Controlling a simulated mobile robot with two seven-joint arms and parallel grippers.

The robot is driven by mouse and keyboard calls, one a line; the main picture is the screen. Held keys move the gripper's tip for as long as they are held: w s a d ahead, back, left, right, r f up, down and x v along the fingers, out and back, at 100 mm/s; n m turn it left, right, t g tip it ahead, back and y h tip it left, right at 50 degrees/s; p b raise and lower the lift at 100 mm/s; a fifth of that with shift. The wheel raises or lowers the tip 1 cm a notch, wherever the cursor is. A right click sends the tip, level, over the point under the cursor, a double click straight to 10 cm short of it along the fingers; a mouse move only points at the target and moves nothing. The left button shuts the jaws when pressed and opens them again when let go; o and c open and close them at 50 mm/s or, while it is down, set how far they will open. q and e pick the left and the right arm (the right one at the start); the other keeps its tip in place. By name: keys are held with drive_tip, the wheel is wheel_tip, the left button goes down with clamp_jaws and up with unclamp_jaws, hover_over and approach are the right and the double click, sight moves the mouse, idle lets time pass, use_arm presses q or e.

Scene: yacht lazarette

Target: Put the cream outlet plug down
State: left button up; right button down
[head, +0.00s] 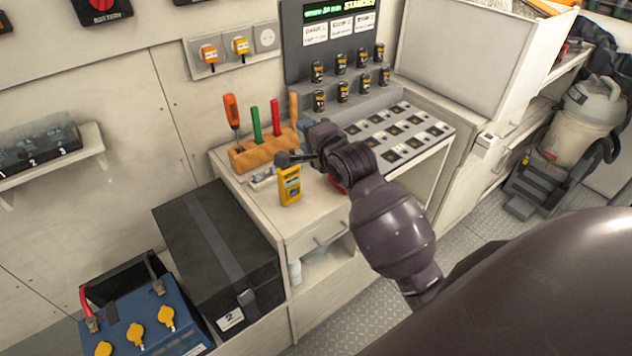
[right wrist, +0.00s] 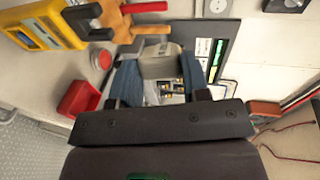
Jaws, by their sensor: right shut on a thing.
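My right gripper (head: 298,158) is above the worktop of the white cabinet, in front of the wooden tool block. In the right wrist view its two blue fingers (right wrist: 160,80) are closed on a cream-beige block-like thing, which I take to be the cream outlet plug (right wrist: 162,62). In the head view I cannot make the plug out at the gripper. The cabinet worktop (head: 232,172) lies below the gripper. My left gripper is not in view.
A yellow meter (head: 289,186) stands just below the gripper near the worktop's front edge. The wooden tool block (head: 252,155) holds several upright tools. A red bin (right wrist: 80,98) is close by. Wall outlets hold an orange plug (head: 209,53) and a yellow plug (head: 241,45); a third outlet (head: 266,37) is empty.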

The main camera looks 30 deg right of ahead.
drive_tip(key=w+d+r+m+t, duration=0.1)
drive_tip(key=w+d+r, duration=0.2)
drive_tip(key=d, duration=0.3)
drive_tip(key=shift+h, duration=0.3)
drive_tip(key=f, duration=0.6)
drive_tip(key=f+b, duration=0.1)
drive_tip(key=f, duration=0.6)
drive_tip(key=f+b, duration=0.1)
drive_tip(key=f, duration=0.5)
drive_tip(key=shift+w+d+f, duration=0.2)
drive_tip(key=shift+w+d, duration=0.15)
drive_tip(key=shift+f, duration=0.15)
drive_tip(key=shift+f+b, duration=0.4)
drive_tip(key=shift+f, duration=0.2)
drive_tip(key=c, duration=0.6)
unclamp_jaws()
